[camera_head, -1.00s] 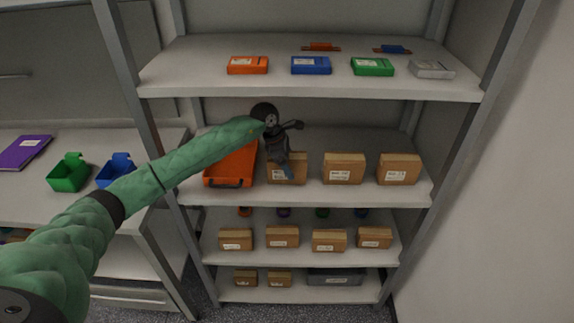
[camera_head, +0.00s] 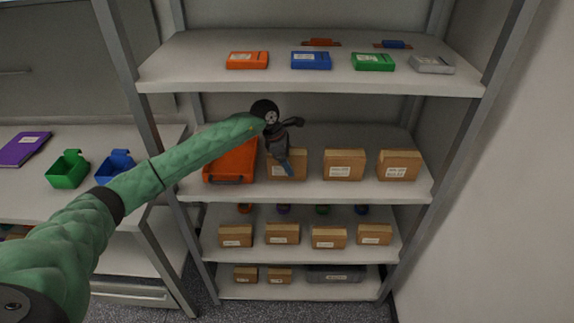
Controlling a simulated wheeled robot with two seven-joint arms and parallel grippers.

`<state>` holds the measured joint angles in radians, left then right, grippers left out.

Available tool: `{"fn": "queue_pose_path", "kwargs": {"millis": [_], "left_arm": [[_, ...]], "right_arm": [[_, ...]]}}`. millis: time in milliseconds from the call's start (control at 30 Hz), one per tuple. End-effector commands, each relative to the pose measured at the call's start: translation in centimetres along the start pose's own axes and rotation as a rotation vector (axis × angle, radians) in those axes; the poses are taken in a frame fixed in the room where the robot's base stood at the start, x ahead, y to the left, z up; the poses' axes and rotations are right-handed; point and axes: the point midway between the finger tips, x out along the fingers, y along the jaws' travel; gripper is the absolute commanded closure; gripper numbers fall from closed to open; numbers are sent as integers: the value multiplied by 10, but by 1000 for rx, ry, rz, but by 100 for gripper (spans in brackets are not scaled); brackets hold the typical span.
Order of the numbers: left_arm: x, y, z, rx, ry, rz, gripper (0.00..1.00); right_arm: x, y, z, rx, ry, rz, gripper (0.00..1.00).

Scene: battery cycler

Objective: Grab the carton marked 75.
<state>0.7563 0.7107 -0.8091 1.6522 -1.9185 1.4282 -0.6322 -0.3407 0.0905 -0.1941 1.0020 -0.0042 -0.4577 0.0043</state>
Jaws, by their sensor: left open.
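Several brown cartons with white labels stand on the shelves, and their printing is too small to read, so I cannot tell which is marked 75. On the middle shelf are a left carton (camera_head: 291,172), a centre carton (camera_head: 344,166) and a right carton (camera_head: 398,166). My left gripper (camera_head: 283,158) is open in front of the left carton and covers part of it. I cannot tell whether it touches that carton. Smaller cartons stand on the lower shelf, one of them a carton (camera_head: 329,238). My right gripper is not in view.
An orange case (camera_head: 232,163) lies just left of the left carton, under my left forearm. The top shelf (camera_head: 300,82) above holds an orange box (camera_head: 247,60), a blue box (camera_head: 311,60), a green box (camera_head: 373,62) and a grey box (camera_head: 431,65). Shelf posts flank the unit.

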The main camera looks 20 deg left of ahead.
Motion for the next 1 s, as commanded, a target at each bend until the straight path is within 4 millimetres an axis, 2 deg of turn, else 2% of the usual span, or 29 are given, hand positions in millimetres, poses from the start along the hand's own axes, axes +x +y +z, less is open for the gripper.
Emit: {"fn": "queue_pose_path", "kwargs": {"millis": [767, 1000], "left_arm": [[2, 0, -1, 0, 0, 0, 18], [2, 0, -1, 0, 0, 0, 65]], "right_arm": [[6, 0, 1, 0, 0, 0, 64], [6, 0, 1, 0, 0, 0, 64]]}}
